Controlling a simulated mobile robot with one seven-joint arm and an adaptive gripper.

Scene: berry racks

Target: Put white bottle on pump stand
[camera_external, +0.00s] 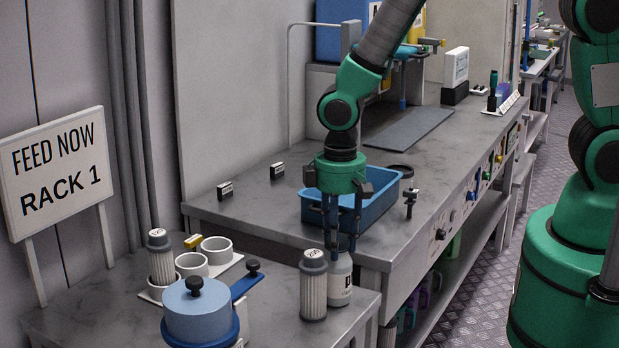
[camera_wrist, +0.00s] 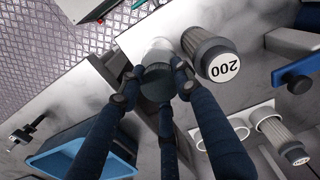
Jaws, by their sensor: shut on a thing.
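I cannot tell whether the bottle's base touches the table. No pump stand is clearly identifiable; a round blue device with a black knob (camera_external: 198,310) stands at the front of the near table.
The 200 cylinder (camera_external: 313,290) stands close beside the bottle. Another ribbed cylinder (camera_external: 161,262) and white cups (camera_external: 215,249) stand at left. A blue arm with a black knob (camera_external: 246,284) lies between. A blue bin (camera_external: 378,212) sits on the bench behind my gripper.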

